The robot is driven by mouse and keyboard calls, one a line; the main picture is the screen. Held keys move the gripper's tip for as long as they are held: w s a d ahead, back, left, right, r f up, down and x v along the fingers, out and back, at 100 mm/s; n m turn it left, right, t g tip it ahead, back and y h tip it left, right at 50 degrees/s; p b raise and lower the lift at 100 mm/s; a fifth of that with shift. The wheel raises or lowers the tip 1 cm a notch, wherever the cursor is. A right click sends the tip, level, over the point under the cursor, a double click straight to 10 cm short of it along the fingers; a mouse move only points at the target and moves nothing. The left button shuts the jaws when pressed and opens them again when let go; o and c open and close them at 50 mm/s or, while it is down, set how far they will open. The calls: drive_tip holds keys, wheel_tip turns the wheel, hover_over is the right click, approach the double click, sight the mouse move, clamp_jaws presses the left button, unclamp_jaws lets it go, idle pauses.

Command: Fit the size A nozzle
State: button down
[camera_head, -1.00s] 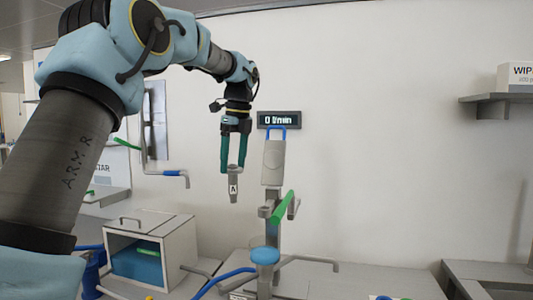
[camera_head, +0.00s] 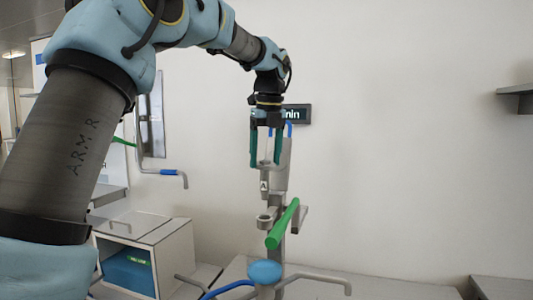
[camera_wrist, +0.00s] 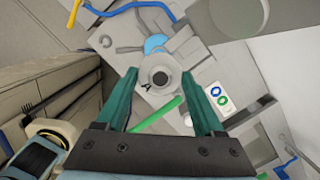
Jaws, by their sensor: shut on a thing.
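My gripper (camera_head: 267,163) has teal fingers pointing down, shut on a grey nozzle (camera_head: 264,185) marked with the letter A. The nozzle hangs upright, narrow end down. In the wrist view the nozzle (camera_wrist: 160,78) is seen end-on between the fingers (camera_wrist: 160,92). In the head view it appears just above the grey ring-shaped holder (camera_head: 266,218) of the filling machine; a gap shows between them, and their depth alignment is unclear. A green lever (camera_head: 283,224) slants beside the holder. The nozzle hides what lies under it in the wrist view.
A blue round disc (camera_head: 265,271) sits low on the machine. A box (camera_head: 146,252) with a blue item inside stands at left.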

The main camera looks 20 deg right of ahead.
sight(265, 199)
drive_tip(key=shift+f+b, duration=0.4)
drive_tip(key=shift+f, duration=1.4)
drive_tip(key=shift+r, duration=0.15)
drive_tip(key=shift+f+p, duration=0.4)
drive_tip(key=shift+f, duration=0.35)
drive_tip(key=shift+f, duration=0.15)
drive_tip(key=shift+f+b, duration=0.7)
drive_tip(key=shift+f, duration=0.95)
drive_tip(key=shift+f, duration=0.1)
drive_tip(key=shift+f+b, duration=0.6)
drive_tip(key=shift+f, duration=0.55)
drive_tip(key=shift+f, duration=0.2)
